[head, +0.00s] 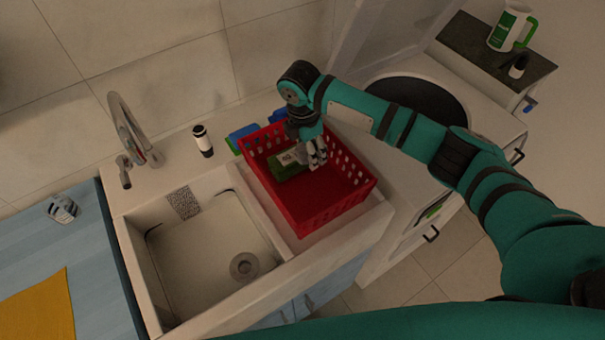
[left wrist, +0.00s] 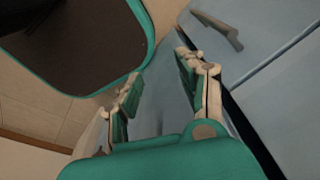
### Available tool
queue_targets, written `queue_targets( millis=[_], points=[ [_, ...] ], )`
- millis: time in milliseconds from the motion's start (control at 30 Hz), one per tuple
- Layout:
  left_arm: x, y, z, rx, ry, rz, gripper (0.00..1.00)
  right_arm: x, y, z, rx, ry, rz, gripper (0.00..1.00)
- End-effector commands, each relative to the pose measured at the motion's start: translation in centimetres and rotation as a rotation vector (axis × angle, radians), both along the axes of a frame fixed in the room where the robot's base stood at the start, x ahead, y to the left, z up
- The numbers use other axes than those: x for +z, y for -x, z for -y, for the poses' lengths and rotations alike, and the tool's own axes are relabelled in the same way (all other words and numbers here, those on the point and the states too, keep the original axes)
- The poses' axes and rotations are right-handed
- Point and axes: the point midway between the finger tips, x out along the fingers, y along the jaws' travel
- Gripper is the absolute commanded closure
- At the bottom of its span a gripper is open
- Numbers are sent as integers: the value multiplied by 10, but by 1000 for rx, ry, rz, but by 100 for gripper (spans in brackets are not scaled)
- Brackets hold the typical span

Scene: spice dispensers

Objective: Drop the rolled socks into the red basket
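The red basket (head: 340,208) stands on the counter right of the sink. My right gripper (head: 318,158) points down inside its far part; the fingers are small, and I cannot tell whether they are open or shut. A green item with a pale label (head: 288,168) lies in the basket beside the fingers. A small grey striped bundle (head: 62,209), possibly the rolled socks, lies on the blue surface at the far left; I cannot be sure what it is. My left gripper (left wrist: 161,68) shows only in the left wrist view, open and empty, near blue-grey cabinet fronts.
The sink (head: 215,245) with its tap (head: 127,130) is left of the basket. A dark dispenser (head: 203,141) and blue items (head: 244,134) stand behind. A yellow cloth (head: 38,312) lies at the left.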

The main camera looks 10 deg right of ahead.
Motion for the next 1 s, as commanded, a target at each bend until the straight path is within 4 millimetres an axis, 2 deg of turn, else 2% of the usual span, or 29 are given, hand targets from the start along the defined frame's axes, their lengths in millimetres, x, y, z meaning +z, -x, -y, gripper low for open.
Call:
queue_targets(
  millis=[33, 67, 267, 433, 533, 667, 1000],
  points=[
    [0, 4, -1, 0, -1, -7, 60, 1, 0, 0, 0, 0, 0, 75],
    [0, 7, -1, 0, -2, -12, 60, 1, 0, 0, 0, 0, 0, 41],
    [-2, 32, -3, 0, -7, -49, 60, 0, 0, 0, 0, 0, 0, 16],
    [-2, 35, -5, 0, -8, -54, 60, 0, 0, 0, 0, 0, 0, 16],
    [-2, 23, -8, 1, -11, -36, 60, 1, 0, 0, 0, 0, 0, 16],
    [-1, 23, -6, 2, -9, -34, 60, 11, 0, -2, 0, -1, 3, 16],
    [-2, 24, -4, 1, -7, -35, 60, 80, 3, -9, 0, -2, 4, 16]
  ],
)
